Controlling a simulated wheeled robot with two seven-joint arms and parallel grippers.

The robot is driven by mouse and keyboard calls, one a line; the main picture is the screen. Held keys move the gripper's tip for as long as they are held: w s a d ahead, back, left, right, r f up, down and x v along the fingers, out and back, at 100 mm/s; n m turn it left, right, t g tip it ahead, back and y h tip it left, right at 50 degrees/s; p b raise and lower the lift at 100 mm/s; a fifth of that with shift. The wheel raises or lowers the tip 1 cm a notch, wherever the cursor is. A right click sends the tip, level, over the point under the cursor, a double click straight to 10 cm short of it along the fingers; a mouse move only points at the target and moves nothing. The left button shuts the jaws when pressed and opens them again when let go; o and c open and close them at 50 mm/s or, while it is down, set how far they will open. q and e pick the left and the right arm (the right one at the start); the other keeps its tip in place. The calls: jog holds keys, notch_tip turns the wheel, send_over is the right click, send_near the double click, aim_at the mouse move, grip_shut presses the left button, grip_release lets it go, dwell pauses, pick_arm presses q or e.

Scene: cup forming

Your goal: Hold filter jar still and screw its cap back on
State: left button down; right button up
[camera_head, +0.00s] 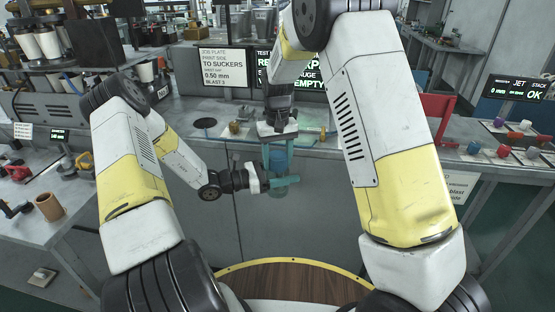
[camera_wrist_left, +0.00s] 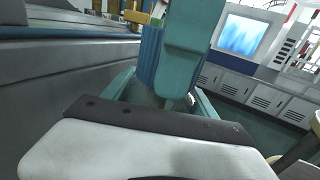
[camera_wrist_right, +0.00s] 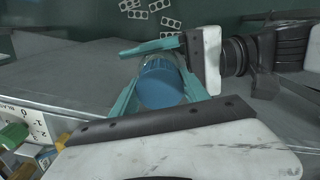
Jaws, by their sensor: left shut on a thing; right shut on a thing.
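The filter jar (camera_head: 276,190) is a clear vessel, held upright in front of the grey bench; its body is mostly hidden by fingers. Its blue ribbed cap (camera_head: 278,160) sits at the top, seen from above in the right wrist view (camera_wrist_right: 160,86) and from the side in the left wrist view (camera_wrist_left: 151,62). My left gripper (camera_head: 284,183) comes in from the left, its teal fingers shut around the jar below the cap. My right gripper (camera_head: 279,145) points down from above, its teal fingers shut on the cap. I cannot tell how far the cap's thread is engaged.
The grey bench (camera_head: 335,148) lies just behind the jar, with small parts on it. A sign stand (camera_head: 224,68) and dark screens stand farther back. A side table (camera_head: 70,215) at the left holds a brown cup (camera_head: 49,207). The space directly below the jar looks free.

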jog(key=o, duration=1.6)
notch_tip(320, 180, up, 12)
